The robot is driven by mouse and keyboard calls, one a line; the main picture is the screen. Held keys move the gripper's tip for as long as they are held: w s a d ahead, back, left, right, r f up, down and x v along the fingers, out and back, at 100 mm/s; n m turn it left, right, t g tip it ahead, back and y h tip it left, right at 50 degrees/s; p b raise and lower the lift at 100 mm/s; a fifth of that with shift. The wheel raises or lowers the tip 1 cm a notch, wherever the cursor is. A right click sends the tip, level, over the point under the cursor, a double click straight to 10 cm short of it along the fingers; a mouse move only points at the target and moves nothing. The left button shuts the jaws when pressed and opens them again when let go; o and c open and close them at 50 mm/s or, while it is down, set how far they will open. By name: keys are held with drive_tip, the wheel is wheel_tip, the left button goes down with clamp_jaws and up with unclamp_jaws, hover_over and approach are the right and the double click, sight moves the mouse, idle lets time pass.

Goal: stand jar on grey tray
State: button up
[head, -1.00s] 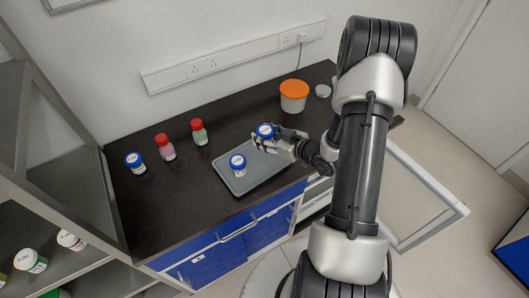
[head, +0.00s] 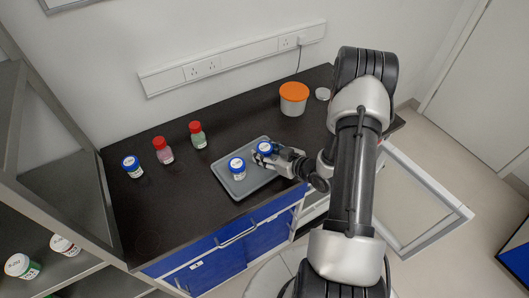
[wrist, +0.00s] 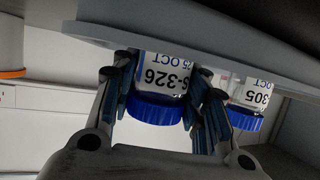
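A white jar with a blue cap (head: 265,147) is between the fingers of my gripper (head: 262,157) over the right part of the grey tray (head: 262,184). In the wrist view, which looks upside down, the held jar (wrist: 160,85) has a label ending in 326. Finger pads lie against both its sides, so my gripper (wrist: 160,100) is shut on it. Its base is at the tray's edge (wrist: 200,52), which partly hides it; I cannot tell whether it touches the tray floor. A second blue-capped jar (head: 237,169), marked 305 (wrist: 245,105), stands upright on the tray to the left.
An orange-lidded tub (head: 293,100) stands behind the tray. A metal shelf (head: 55,150) borders the left.

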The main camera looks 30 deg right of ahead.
drive_tip(key=o, duration=0.5)
drive_tip(key=shift+r, duration=0.1)
